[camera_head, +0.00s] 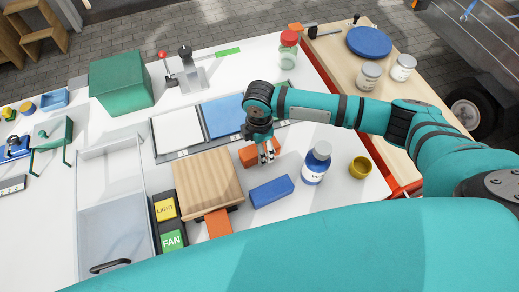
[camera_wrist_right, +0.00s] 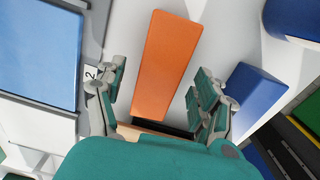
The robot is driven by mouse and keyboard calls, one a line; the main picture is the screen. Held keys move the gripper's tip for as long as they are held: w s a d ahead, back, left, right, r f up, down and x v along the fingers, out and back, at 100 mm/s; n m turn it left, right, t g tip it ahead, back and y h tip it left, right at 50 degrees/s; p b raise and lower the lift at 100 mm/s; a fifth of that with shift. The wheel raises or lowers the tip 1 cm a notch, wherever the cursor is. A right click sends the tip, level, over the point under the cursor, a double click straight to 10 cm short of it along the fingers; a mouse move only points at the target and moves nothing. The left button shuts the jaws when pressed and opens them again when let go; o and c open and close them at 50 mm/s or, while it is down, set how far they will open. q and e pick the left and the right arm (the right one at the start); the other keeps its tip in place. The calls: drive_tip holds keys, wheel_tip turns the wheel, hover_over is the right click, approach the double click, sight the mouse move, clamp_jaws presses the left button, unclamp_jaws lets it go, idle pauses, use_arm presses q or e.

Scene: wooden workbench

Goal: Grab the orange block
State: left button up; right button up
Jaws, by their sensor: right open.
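The orange block (camera_head: 248,156) lies on the white bench top, right of the wooden board, partly hidden by my right gripper in the head view. In the right wrist view the orange block (camera_wrist_right: 166,62) runs lengthwise between the fingers, with a visible gap on each side. My right gripper (camera_head: 266,155) is open and points down at the block; it also shows in the wrist view (camera_wrist_right: 158,98). I cannot tell its exact height above the block. My left gripper is not in view.
A yellow cup (camera_head: 360,167) is to the right.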

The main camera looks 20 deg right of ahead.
drive_tip(key=shift+f, duration=1.2)
drive_tip(key=c, duration=1.4)
drive_tip(key=shift+o, duration=0.2)
drive_tip(key=shift+w+r, duration=0.1)
